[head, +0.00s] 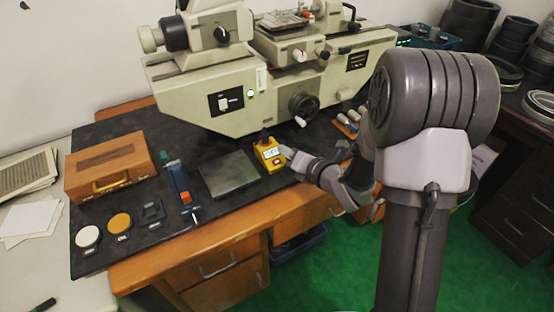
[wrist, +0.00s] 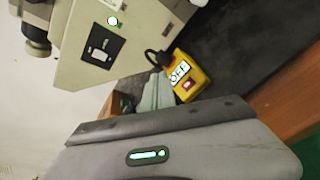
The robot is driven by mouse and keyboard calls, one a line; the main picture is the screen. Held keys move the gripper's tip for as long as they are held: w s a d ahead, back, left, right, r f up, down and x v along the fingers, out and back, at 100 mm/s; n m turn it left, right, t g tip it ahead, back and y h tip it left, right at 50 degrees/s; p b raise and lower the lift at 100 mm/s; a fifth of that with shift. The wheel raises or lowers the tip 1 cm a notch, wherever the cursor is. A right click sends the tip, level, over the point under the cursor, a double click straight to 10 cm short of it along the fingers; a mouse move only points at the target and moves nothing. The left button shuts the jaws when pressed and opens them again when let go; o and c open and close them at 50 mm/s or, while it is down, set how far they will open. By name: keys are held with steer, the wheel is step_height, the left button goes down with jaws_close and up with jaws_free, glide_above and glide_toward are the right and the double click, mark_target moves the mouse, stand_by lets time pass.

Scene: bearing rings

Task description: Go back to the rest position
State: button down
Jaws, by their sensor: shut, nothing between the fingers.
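My gripper (head: 288,154) is at the end of my arm, low over the dark mat and close to the right side of a yellow box device (head: 268,157). Its fingers are shut and hold nothing. In the wrist view the pale fingers (wrist: 160,88) point toward the yellow device (wrist: 188,76), which has a small display, a red button and a dark knob. I cannot tell whether the fingers touch the device.
A large beige machine (head: 270,70) stands behind. A flat grey plate (head: 229,174), a wooden case (head: 108,168), a blue-and-red tool (head: 180,182) and round pads (head: 119,223) lie left on the mat (head: 215,215). Green floor (head: 330,265) is open in front.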

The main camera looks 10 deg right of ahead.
steer(key=shift+r, duration=0.1)
stand_by(0.3)
steer(key=d+r+m+h, duration=0.35)
steer(key=r+m, duration=0.25)
steer(key=m, duration=0.2)
steer(key=s+r+m+g+h, duration=0.3)
steer(key=s+r+m, duration=0.3)
steer(key=s+m, duration=0.7)
steer(key=s+a+r+m+g+y, duration=0.1)
steer(key=s+a+m+g+y, duration=0.2)
steer(key=s+a+m, duration=0.5)
steer(key=s+m+g, duration=0.1)
steer(key=s+m, duration=0.6)
steer(key=s, duration=0.3)
steer(key=shift+s+a+g, duration=0.15)
steer(key=shift+g, duration=0.15)
